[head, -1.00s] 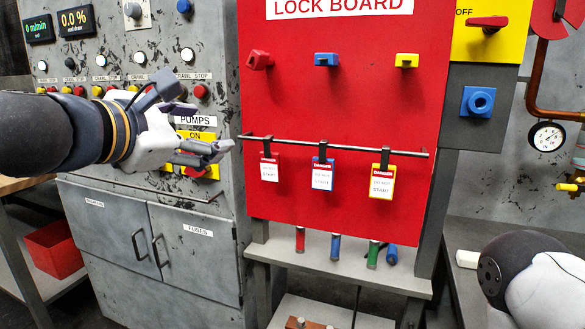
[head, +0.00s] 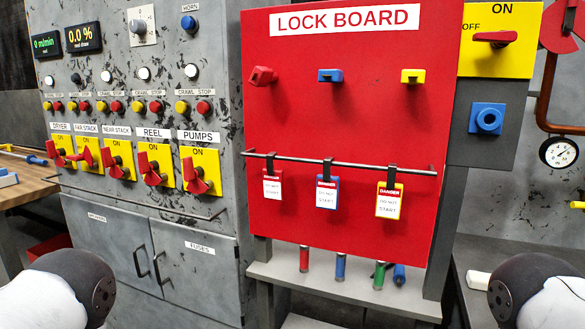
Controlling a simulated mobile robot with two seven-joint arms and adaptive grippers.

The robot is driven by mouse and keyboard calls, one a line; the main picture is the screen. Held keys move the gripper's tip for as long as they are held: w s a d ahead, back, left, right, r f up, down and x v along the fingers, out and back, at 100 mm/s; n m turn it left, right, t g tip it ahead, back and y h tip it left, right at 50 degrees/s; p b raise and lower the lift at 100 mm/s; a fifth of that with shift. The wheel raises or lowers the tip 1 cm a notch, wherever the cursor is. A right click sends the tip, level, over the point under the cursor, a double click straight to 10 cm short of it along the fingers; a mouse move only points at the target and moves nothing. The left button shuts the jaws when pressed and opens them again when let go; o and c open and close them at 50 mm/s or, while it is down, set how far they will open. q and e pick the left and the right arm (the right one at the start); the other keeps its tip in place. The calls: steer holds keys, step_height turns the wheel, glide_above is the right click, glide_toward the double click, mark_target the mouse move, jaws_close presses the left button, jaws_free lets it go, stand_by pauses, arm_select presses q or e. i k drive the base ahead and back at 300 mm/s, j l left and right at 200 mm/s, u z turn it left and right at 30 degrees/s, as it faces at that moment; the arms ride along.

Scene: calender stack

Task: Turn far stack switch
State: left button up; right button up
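The far stack switch (head: 86,157) is a red handle on a yellow plate, under the label FAR STACK on the grey cabinet at the left. It is second from the left in the row, right of the dryer switch (head: 57,158) and left of the near stack switch (head: 117,168). ON shows above it; its exact handle angle is hard to tell at this size. A rounded part of my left arm (head: 75,285) shows at the bottom left, and part of my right arm (head: 535,290) at the bottom right. Neither gripper is in view.
The reel switch (head: 153,171) and pumps switch (head: 196,178) continue the row. The red lock board (head: 345,120) holds colored locks, a rail and hanging danger tags. A bench (head: 27,188) stands at the far left. The space before the switches is clear.

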mark_target(87, 155)
steer(key=u, duration=1.25)
steer(key=i+j, duration=0.05)
